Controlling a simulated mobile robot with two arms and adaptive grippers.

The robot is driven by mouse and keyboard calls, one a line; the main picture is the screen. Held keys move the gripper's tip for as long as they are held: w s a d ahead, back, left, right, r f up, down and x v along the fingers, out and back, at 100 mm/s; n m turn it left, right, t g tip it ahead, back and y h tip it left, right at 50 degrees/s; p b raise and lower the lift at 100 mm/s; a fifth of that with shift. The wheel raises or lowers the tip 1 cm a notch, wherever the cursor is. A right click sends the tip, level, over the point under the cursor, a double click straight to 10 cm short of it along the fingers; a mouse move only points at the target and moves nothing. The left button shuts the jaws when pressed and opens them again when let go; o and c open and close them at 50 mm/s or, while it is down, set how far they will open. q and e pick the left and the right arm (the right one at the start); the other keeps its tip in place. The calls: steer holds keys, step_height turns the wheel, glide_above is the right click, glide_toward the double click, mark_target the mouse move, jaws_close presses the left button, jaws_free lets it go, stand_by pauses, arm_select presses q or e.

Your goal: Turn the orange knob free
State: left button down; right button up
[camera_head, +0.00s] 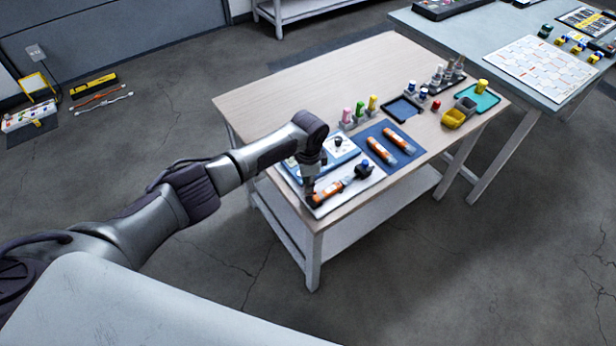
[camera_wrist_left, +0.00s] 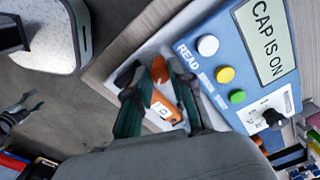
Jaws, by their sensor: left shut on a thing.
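My left gripper (camera_head: 310,192) is at the near corner of the wooden table, over the end of an orange-and-white sensor (camera_head: 331,189) on a white board. In the left wrist view, the dark fingers of the left gripper (camera_wrist_left: 153,74) are on either side of a rounded orange knob (camera_wrist_left: 159,70) and shut on it. The orange body with a white label (camera_wrist_left: 166,110) shows between the fingers. A blue reader (camera_wrist_left: 205,75) beside it has a screen (camera_wrist_left: 265,38) that says "CAP IS ON". In the head view, the gripper hides the knob.
Two more orange sensors (camera_head: 380,151) (camera_head: 398,139) lie on a blue mat (camera_head: 373,132). The table's far left part is bare. A second arm's gripper (camera_wrist_left: 22,108) shows at the left wrist view's edge.

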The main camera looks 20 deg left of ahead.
arm_select(q)
steer(key=n+p, duration=0.2)
steer(key=n, duration=0.3)
steer(key=shift+d+r+n, duration=0.1)
steer(key=shift+r+n, duration=0.05)
steer(key=shift+n, duration=0.15)
steer(key=shift+w+n+p, duration=0.1)
steer(key=shift+n+p, duration=0.8)
steer(key=shift+n, duration=1.3)
steer(key=c, duration=1)
jaws_free()
step_height(320, 180, up, 12)
steer(key=shift+d+f, duration=0.1)
